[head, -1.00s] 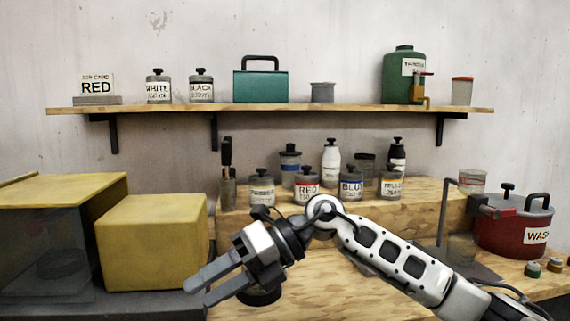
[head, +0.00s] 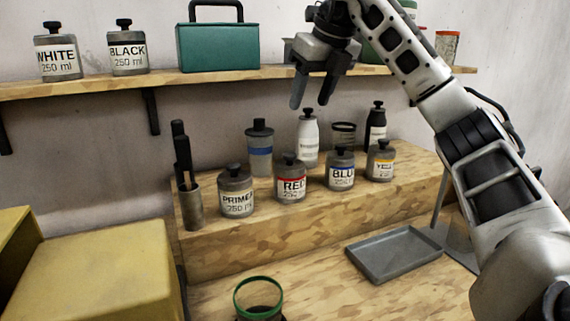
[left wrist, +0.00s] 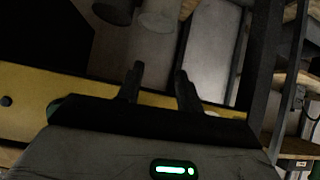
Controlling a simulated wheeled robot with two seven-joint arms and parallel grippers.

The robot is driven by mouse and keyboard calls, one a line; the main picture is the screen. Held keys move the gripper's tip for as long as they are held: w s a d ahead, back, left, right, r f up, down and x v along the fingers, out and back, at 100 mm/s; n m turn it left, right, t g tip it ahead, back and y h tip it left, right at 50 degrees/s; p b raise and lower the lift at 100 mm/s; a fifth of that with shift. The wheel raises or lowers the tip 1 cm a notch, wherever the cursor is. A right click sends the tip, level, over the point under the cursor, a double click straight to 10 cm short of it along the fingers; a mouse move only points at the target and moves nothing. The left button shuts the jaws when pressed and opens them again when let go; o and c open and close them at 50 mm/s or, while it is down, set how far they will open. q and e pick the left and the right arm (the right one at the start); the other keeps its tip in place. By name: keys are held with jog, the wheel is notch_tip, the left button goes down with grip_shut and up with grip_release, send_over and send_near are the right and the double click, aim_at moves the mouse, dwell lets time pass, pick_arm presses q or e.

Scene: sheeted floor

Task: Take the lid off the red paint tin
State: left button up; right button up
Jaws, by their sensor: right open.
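The red paint tin (head: 291,188) stands upright on the wooden step in the head view, between the PRIMER tin (head: 236,196) and the blue tin (head: 341,172). Its dark lid with a knob (head: 289,160) is on it. My right gripper (head: 311,98) hangs above the row of tins, its fingers apart and pointing down, empty. In the picture it is above the red tin and slightly right, clear of it. My left gripper (left wrist: 160,84) shows only in the left wrist view; its fingers are apart with nothing visible between them.
A yellow tin (head: 380,162), a white bottle (head: 307,140) and a blue-banded jar (head: 260,150) stand close by. A tool holder (head: 192,206) is at the step's left. A grey tray (head: 394,256) and a green-rimmed container (head: 258,284) are lower in front. The shelf (head: 95,85) runs above.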

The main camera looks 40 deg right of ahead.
aim_at(291, 154)
jog(key=x, duration=1.4)
jog(key=shift+w+f, duration=0.1)
jog(key=shift+w, duration=0.1)
jog(key=c, duration=1.1)
